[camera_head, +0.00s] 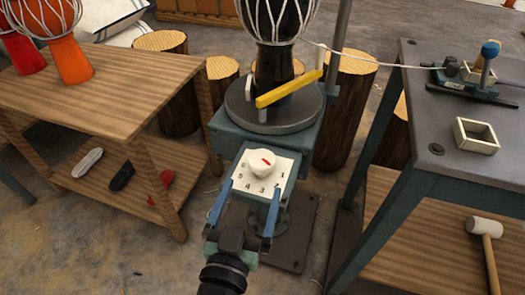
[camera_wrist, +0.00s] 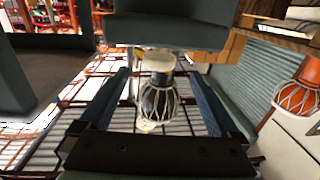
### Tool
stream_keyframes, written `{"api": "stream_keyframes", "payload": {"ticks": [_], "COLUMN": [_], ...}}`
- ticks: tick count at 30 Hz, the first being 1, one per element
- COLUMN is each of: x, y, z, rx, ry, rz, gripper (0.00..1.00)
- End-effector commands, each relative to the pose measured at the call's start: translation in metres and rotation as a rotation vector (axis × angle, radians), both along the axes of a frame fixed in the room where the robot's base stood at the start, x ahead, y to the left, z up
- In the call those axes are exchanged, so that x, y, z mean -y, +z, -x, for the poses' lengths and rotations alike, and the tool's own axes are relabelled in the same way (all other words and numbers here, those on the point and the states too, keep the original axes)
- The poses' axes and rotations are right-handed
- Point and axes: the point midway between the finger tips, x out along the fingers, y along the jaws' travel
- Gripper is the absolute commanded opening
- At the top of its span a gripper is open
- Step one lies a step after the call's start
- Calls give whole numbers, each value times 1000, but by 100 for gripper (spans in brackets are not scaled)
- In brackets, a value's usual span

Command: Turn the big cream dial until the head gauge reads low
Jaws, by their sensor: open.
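The cream dial (camera_head: 261,165) is a round knob with a short red mark on its upper right part. It sits on a white numbered plate (camera_head: 240,183) on the front of a teal stand. My gripper (camera_head: 254,184) is open, with its blue fingers apart at the lower left and right of the plate. The dial is between and beyond the fingertips, and I see no grip on it. In the wrist view my open fingers (camera_wrist: 158,75) frame a dark roped drum (camera_wrist: 158,103). I cannot make out a gauge reading.
A black roped drum (camera_head: 275,65) stands on a grey round plate above the dial, with a yellow bar (camera_head: 288,89) across it. A wooden table (camera_head: 115,88) stands left and a grey-topped bench (camera_head: 420,115) right. Log stumps (camera_head: 345,120) are behind.

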Motion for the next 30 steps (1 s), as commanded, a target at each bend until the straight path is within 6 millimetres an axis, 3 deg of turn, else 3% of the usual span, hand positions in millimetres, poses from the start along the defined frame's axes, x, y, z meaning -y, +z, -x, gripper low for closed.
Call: {"api": "stream_keyframes", "payload": {"ticks": [16,22,30], "x": [23,26,27], "y": [1,1,1], "z": [-94,-110,-113], "rx": [2,1,1], "ry": [-3,-1,-1], "rz": [-2,-1,-1], "gripper": [98,98,98]}}
